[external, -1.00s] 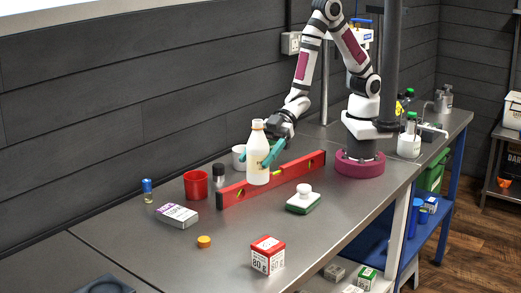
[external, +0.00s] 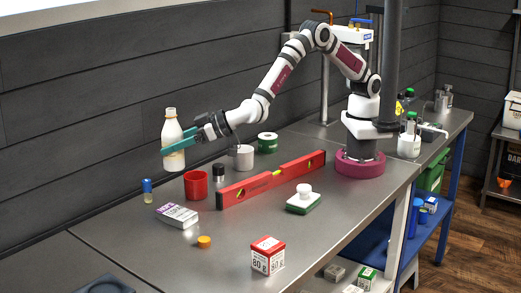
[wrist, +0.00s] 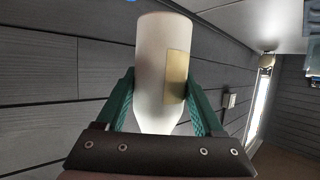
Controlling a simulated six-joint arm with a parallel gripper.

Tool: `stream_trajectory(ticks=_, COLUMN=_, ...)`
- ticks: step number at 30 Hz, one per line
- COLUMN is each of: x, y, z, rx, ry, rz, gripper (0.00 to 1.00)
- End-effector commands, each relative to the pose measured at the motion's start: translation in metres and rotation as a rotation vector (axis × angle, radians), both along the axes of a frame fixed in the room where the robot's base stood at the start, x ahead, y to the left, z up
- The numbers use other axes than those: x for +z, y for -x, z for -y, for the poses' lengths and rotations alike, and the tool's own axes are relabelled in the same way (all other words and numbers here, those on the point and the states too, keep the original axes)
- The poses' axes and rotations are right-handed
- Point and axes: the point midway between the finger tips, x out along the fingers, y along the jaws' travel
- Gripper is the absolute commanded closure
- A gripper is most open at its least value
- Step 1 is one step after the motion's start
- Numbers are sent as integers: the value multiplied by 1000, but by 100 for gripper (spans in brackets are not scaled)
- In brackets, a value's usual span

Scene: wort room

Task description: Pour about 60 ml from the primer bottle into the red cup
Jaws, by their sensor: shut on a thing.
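The primer bottle (external: 172,142) is cream-white with a pale label and a narrow neck. My gripper (external: 178,143) is shut on it, with teal fingers on both sides of its body. The bottle is in the air, about upright, above and a little left of the red cup. In the wrist view the bottle (wrist: 163,65) fills the middle between the two teal fingers. The red cup (external: 196,185) stands upright on the bench, below the bottle and apart from it. Its contents cannot be made out.
A red spirit level (external: 262,184) lies right of the cup, with a small dark-topped jar (external: 219,173) between. A white mug (external: 243,158) and green roll (external: 267,142) stand behind. A blue-capped vial (external: 147,190), a box (external: 177,215) and an orange cap (external: 204,241) are nearby.

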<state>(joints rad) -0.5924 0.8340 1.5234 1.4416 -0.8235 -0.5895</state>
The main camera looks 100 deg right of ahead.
Motion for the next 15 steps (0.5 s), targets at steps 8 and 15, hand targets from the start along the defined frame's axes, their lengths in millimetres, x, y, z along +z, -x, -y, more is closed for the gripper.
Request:
stream_trajectory(ticks=8, x=-60, y=4, z=12, rx=-352, ry=5, rz=-1, gripper=99)
stream_trajectory(ticks=15, x=-91, y=18, z=6, rx=-461, ry=1, rz=-1, gripper=99)
